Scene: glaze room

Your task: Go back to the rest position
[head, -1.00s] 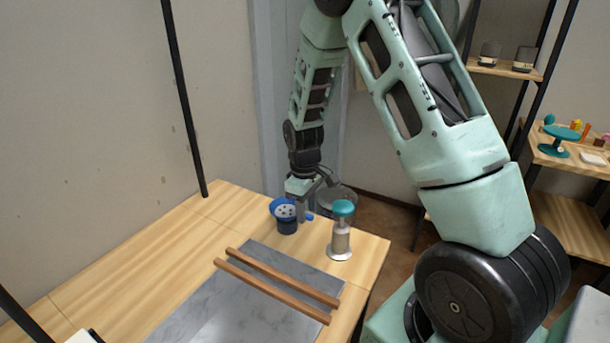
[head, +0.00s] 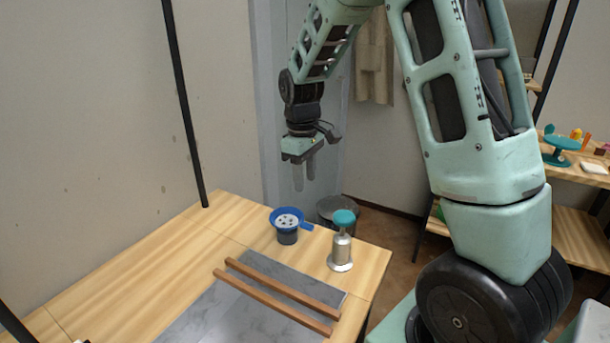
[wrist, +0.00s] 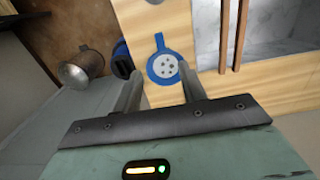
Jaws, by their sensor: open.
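My gripper (head: 304,178) hangs in the air above the far end of the wooden table, pointing down. Its two fingers are apart, with nothing between them in the head view. The wrist view also shows the spread fingers of my gripper (wrist: 160,88). Below it on the table stands a dark cup with a blue holed strainer (head: 288,218) on top, its handle pointing right. The blue strainer shows beyond the fingertips in the wrist view (wrist: 164,66), apart from them.
A metal container with a teal top (head: 342,243) stands near the table's right edge. A metal bucket (head: 330,208) stands beyond the table. Shelves (head: 580,235) are at right.

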